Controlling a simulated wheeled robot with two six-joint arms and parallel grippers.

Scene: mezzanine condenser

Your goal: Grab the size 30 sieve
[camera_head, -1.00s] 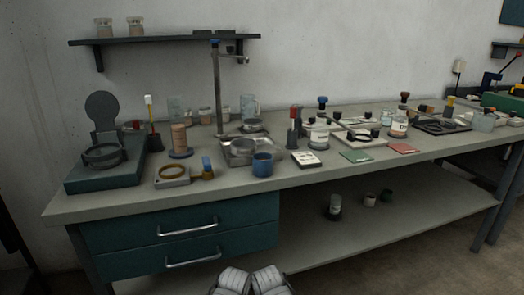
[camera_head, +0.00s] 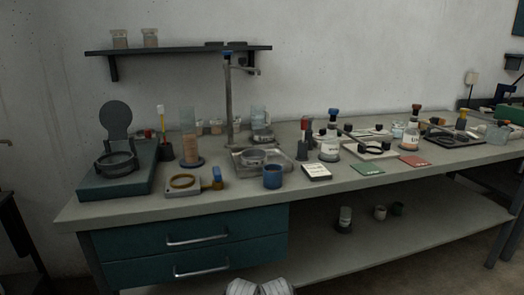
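Several round, sieve-like rings are on the bench, and no size mark can be read, so I cannot tell which is the size 30 sieve. A dark ring (camera_head: 117,163) sits on the teal device at left. A brass-coloured ring (camera_head: 184,181) lies on a pale plate in front. A metallic round piece (camera_head: 253,157) stands in the steel tray (camera_head: 279,171). Only pale grey parts of my own body show at the bottom edge. No gripper fingers can be made out.
The grey bench (camera_head: 240,196) has teal drawers (camera_head: 197,238) below its left part. A blue cup (camera_head: 272,176), a metal stand (camera_head: 229,105), a tall clear cylinder (camera_head: 188,135) and a bottle (camera_head: 329,147) crowd the top. The front edge strip is clear.

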